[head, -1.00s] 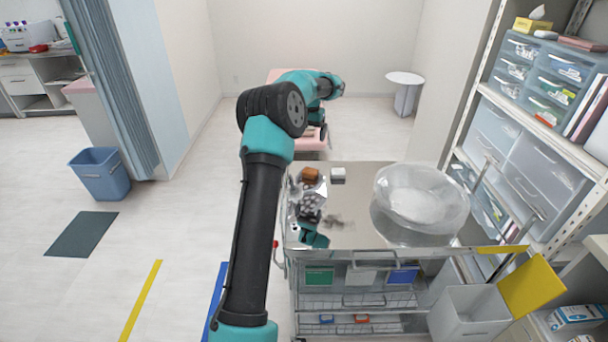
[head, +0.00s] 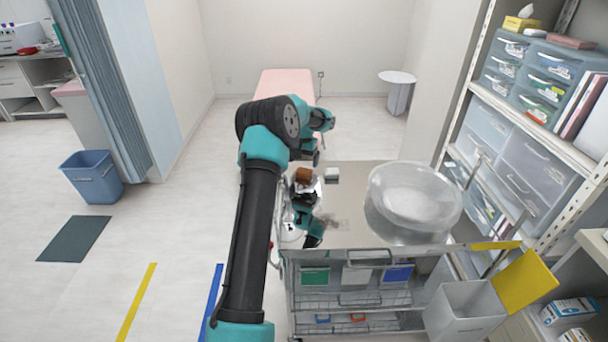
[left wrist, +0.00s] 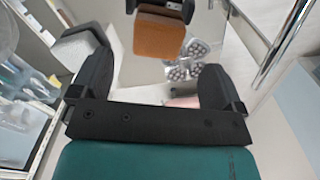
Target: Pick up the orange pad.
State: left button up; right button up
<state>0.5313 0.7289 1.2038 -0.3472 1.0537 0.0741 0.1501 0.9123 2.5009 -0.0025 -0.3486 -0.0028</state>
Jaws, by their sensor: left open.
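The orange pad (head: 303,174), a small brownish-orange block, sits at the far left of the shiny cart top (head: 345,205). In the left wrist view the pad (left wrist: 158,40) shows beyond the fingers, between them in the picture and near the top edge. My left gripper (head: 315,158) is at the far edge of the cart top, close to the pad and partly hidden by my arm. Its fingers (left wrist: 153,68) are spread with nothing between them. I cannot tell the exact gap to the pad. My right gripper is not in view.
A small white block (head: 332,175) sits just right of the pad, and a large clear round container (head: 412,203) stands farther right. The cart top mirrors my arm. A shelf with drawers (head: 530,85) stands at the right. A pink bed (head: 285,83) is behind.

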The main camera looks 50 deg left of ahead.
aim_at(304, 171)
pick_arm(q)
jog(key=shift+f, duration=0.3)
jog(key=shift+w+f, duration=0.1)
jog(key=shift+f, duration=2.5)
jog(key=c, duration=1.1)
jog(key=shift+o, duration=0.2)
jog(key=shift+r, duration=0.1)
